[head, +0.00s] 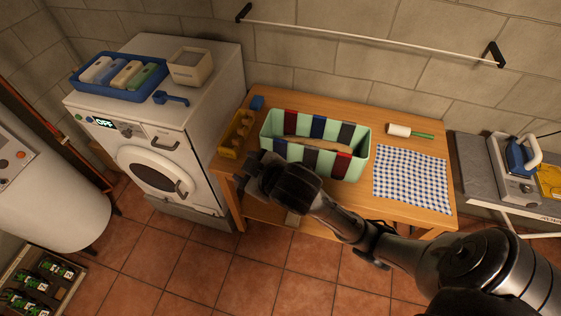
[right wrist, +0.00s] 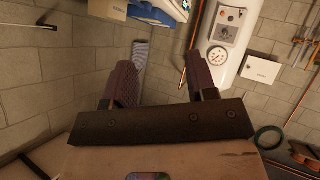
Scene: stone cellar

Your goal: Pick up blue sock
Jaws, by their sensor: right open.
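I cannot make out a blue sock for certain. A small blue item (head: 257,102) lies at the wooden table's back left corner; it is too small to tell if it is a sock. My right gripper (head: 252,162) is over the table's front left edge, in front of the striped basket. In the right wrist view its two fingers (right wrist: 164,88) stand wide apart with nothing held between them. My left gripper is not in view.
A mint basket (head: 268,130) with red and dark blue stripes stands on the table (head: 385,128), beside an ochre tray (head: 231,146). A checked cloth (head: 410,178) and a white roller (head: 399,130) lie right. The washing machine (head: 212,95) bears a blue tray (head: 81,90).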

